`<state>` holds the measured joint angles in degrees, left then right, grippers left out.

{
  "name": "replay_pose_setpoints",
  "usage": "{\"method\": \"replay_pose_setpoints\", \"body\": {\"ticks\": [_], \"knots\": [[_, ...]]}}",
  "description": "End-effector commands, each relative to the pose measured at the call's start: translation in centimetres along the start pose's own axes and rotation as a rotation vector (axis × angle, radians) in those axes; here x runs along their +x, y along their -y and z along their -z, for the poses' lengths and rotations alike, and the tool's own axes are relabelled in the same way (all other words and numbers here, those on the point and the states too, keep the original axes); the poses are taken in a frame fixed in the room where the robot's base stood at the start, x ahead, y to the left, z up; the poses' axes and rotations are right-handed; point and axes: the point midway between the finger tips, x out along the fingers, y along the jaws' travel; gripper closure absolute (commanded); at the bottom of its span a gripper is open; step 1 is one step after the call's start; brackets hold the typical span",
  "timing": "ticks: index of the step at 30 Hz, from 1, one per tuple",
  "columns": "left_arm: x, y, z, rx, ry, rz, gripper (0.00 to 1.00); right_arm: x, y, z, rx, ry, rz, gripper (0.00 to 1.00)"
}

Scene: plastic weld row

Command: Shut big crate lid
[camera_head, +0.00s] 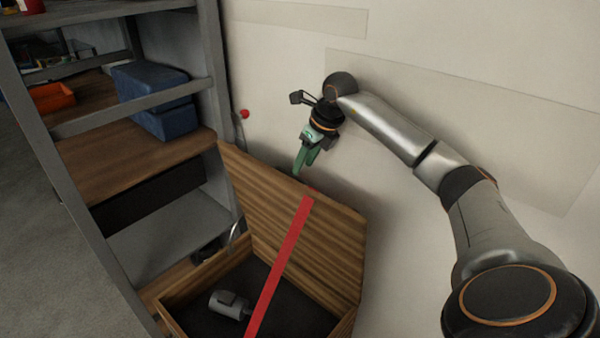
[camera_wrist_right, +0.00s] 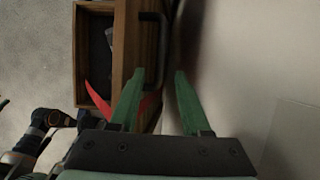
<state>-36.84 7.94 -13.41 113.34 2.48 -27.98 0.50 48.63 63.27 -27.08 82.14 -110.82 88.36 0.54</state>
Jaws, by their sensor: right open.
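The big wooden crate (camera_head: 205,268) stands at the lower middle of the head view. Its plank lid (camera_head: 335,245) is open, raised steeply at the wall side. My right gripper (camera_head: 303,166) is open, its green fingers pointing down just above the lid's top edge. In the right wrist view, the gripper (camera_wrist_right: 159,72) has the lid edge (camera_wrist_right: 123,45) by its left finger and a dark bar handle (camera_wrist_right: 164,38) between the fingers' lines. I cannot tell whether a finger touches the lid. My left gripper is not in view.
A red strip (camera_head: 280,265) runs from the lid's top edge down across the crate opening. A grey cylindrical part (camera_head: 230,304) lies inside. A shelf rack with blue boxes (camera_head: 150,85) stands close at the left. The pale wall (camera_head: 440,120) is close behind the lid.

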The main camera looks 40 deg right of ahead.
Motion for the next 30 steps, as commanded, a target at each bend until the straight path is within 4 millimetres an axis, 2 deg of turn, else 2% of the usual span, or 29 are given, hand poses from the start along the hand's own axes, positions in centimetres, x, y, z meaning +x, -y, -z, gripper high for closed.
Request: {"method": "replay_pose_setpoints", "body": {"ticks": [3,7,19,30], "knots": [[0.1,0.0,0.0,0.001,0.0,-0.001,0.5,2.1,-0.1,0.1,0.0,-0.002,-0.002,0.53],[0.1,-0.1,-0.1,0.0,0.001,-0.002,0.5,3.3,0.0,0.0,0.0,0.0,-0.001,0.53],[0.1,-0.1,-0.1,0.001,0.001,-0.003,0.5,4.0,0.0,0.0,-0.001,0.001,0.0,0.54],[0.1,-0.1,0.0,0.001,0.001,-0.003,0.5,3.9,0.0,0.0,-0.001,0.001,0.0,0.95]]}}
